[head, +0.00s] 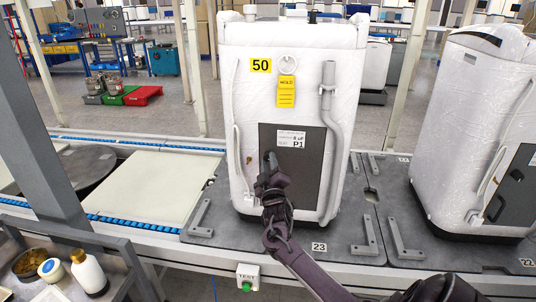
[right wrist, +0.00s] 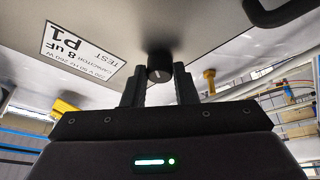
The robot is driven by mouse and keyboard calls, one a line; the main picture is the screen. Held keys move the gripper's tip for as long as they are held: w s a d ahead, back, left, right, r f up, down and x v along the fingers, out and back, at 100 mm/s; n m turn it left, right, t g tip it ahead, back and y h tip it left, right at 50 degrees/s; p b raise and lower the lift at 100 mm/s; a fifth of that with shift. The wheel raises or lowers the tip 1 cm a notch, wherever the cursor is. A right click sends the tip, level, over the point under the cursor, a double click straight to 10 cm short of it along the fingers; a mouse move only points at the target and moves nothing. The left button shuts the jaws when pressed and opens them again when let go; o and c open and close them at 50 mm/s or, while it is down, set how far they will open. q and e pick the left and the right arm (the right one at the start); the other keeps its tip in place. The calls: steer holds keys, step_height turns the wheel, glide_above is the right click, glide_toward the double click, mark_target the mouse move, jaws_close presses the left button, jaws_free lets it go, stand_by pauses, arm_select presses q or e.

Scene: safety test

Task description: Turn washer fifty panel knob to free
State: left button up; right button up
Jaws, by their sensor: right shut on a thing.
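Washer fifty (head: 240,110) stands upright, wrapped in white, with a yellow 50 label (head: 261,65). Its dark grey panel (head: 312,175) is low on the front and has a white P1 label (head: 291,139). My right gripper (head: 268,160) is at the panel's left part and hides the knob in the head view. In the right wrist view, the black panel knob (right wrist: 160,64) sits between the tips of my right gripper (right wrist: 158,78), which is shut on it. A small pale mark shows on the knob; its setting is unreadable. My left gripper is out of view.
A yellow HOLD tag (head: 286,93) hangs above the panel, and a grey hose (head: 333,130) runs down its right side. Another wrapped washer (head: 465,130) stands to the right. A green TEST button box (head: 247,277) is on the line's front edge.

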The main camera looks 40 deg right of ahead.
steer(key=shift+s+d+r+n+y+p, duration=0.1)
steer(key=shift+n+y+p, duration=0.45)
steer(key=shift+n+p, duration=0.75)
steer(key=shift+a+r+n+y+p, duration=0.15)
steer(key=shift+n+y+p, duration=0.35)
steer(key=shift+n+p, duration=0.75)
steer(key=shift+s+d+r+n+y+p, duration=0.15)
steer(key=shift+n+y+p, duration=0.4)
steer(key=shift+n+p, duration=0.7)
steer(key=shift+w+f+n+g, duration=0.1)
steer(key=shift+n+g, duration=0.2)
steer(key=o, duration=1)
steer(key=shift+s+a+f, duration=0.15)
steer(key=shift+s+a, duration=0.1)
steer(key=shift+s, duration=0.15)
steer(key=b+v, duration=0.1)
steer(key=v, duration=0.5)
steer(key=shift+s+a, duration=0.2)
steer(key=shift+s, duration=0.2)
